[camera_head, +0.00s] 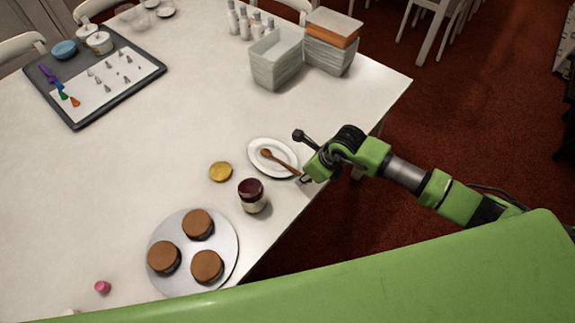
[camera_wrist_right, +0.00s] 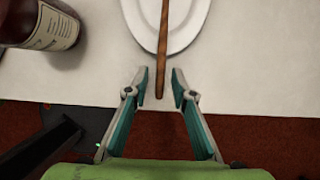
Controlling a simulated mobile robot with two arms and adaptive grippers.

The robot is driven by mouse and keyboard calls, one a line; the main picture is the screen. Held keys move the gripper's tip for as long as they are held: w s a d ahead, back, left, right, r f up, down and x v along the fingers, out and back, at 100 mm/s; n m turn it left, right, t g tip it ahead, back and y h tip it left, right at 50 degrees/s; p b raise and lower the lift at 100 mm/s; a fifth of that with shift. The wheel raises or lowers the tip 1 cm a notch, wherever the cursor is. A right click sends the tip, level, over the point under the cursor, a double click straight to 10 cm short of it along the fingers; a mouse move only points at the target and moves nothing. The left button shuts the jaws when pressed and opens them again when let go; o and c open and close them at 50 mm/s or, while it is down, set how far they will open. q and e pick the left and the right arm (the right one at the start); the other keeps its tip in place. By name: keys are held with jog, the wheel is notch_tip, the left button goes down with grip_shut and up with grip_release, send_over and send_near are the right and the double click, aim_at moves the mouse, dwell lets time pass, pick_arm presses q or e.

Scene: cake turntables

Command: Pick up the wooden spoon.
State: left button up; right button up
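The wooden spoon (camera_head: 283,163) lies across a white oval plate (camera_head: 258,146) near the table's right edge, its handle reaching over the rim toward my right gripper (camera_head: 306,178). In the right wrist view the spoon's handle (camera_wrist_right: 163,45) runs down from the plate (camera_wrist_right: 195,22), and its end lies between the fingertips of my right gripper (camera_wrist_right: 160,88). The fingers are open, with a gap on both sides of the handle. The spoon's bowl is out of the wrist view. My left gripper is not in view.
A dark-lidded jar (camera_head: 252,196) stands beside the plate, also in the wrist view (camera_wrist_right: 45,22). A yellow disc (camera_head: 220,172) lies nearby. A round board (camera_head: 226,262) holds three brown cakes. Stacked boxes (camera_head: 277,62) stand farther back. The table's middle is clear.

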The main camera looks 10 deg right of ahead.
grip_shut()
jog(key=shift+r, duration=0.15)
jog(key=shift+w+r, duration=0.1)
jog(key=shift+r, duration=0.15)
notch_tip(320, 180, up, 2)
jog(key=shift+r+b, duration=0.25)
jog(key=shift+b, duration=0.05)
jog(key=s+r+b, duration=0.4)
jog(key=s+r, duration=0.5)
jog(key=s, duration=0.5)
jog(key=shift+a+r, duration=0.4)
